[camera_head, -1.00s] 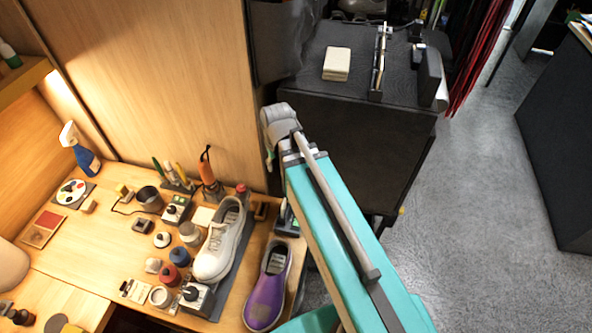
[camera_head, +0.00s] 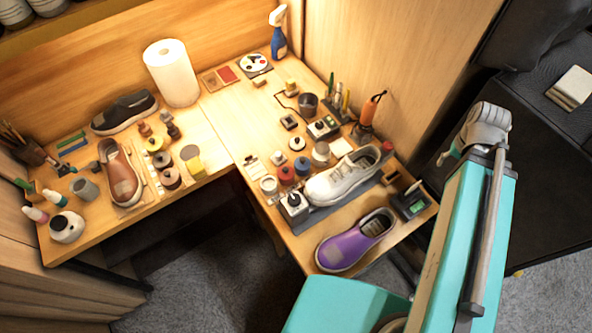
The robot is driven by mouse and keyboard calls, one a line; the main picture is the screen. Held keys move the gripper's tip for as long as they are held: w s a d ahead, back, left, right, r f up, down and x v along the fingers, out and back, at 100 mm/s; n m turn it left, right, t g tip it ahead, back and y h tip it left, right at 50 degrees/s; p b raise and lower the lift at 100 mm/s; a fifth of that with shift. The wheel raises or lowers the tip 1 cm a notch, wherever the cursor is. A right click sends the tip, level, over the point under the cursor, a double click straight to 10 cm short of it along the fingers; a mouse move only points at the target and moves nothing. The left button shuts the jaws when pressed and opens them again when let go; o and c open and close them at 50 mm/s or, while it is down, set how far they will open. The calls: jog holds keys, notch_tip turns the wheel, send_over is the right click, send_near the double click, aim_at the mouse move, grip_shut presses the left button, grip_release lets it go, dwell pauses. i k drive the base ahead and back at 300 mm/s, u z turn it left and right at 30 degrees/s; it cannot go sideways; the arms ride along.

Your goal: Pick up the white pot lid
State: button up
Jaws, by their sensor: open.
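A small white round lid with a dark knob (camera_head: 297,143) lies on the wooden workbench (camera_head: 225,105), among small pots right of the bench corner. It looks like the white pot lid. An open white pot (camera_head: 268,184) stands nearer the front, and a pale grey pot (camera_head: 320,152) stands just right of the lid. My teal arm rises at the right of the view, well apart from the lid. My gripper cannot be made out; it seems hidden beyond the arm's grey wrist joint.
A white sneaker (camera_head: 344,178) and a purple shoe (camera_head: 355,240) lie right of the pots. Red and blue jars (camera_head: 287,175) crowd the lid's front side. A paper roll (camera_head: 171,73) and spray bottle (camera_head: 278,32) stand at the back. Open floor (camera_head: 200,285) lies in front.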

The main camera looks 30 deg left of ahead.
aim_at(297, 143)
jog(key=u, duration=0.1)
jog(key=k, duration=0.5)
jog(key=u, duration=0.8)
jog(key=i, duration=0.25)
jog(key=u, duration=0.55)
